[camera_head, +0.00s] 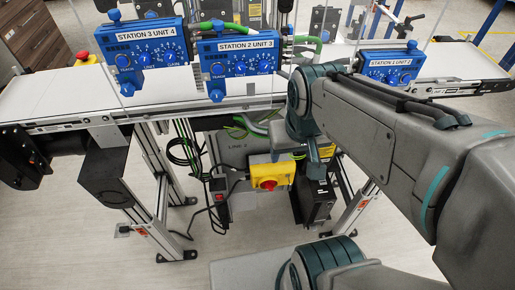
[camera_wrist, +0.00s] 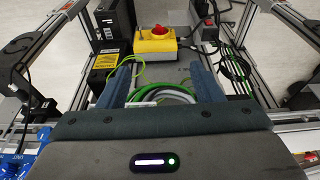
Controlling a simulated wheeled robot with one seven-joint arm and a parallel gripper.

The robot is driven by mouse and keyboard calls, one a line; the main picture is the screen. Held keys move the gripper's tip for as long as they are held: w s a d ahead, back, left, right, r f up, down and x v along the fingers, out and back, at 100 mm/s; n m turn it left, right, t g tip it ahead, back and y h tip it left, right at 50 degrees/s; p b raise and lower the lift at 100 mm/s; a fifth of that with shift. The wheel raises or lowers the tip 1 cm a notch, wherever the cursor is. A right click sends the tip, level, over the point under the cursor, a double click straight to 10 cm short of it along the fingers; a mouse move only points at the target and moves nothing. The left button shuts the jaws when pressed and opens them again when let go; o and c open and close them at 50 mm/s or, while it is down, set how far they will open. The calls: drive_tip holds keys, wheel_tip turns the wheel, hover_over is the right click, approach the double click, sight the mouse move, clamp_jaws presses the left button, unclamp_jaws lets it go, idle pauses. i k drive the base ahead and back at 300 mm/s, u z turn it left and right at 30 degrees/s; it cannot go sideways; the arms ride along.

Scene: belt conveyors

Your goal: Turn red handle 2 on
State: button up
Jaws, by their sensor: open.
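A red rotary handle (camera_head: 268,184) sits on the front of a yellow box (camera_head: 284,172) under the conveyor. In the wrist view, the red handle (camera_wrist: 159,30) and yellow box (camera_wrist: 155,46) show beyond the fingertips, near the top middle. My gripper (camera_head: 316,165) is beside the box, to its right in the head view. In the wrist view, my gripper (camera_wrist: 163,72) has its two fingers wide apart, with nothing held between them. Green and grey cables show in the gap behind. A number for this handle cannot be read clearly.
Black power units (camera_head: 314,200) stand right of the yellow box. Cables hang at its left. Conveyor legs (camera_head: 160,185) frame the space. Blue station boxes (camera_head: 238,66) line the conveyor (camera_head: 60,95) above. A smaller red knob (camera_head: 83,56) sits at the far left.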

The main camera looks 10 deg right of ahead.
sight(269, 185)
drive_tip(key=u, duration=2.5)
drive_tip(key=k, duration=1.25)
drive_tip(key=z, duration=2.45)
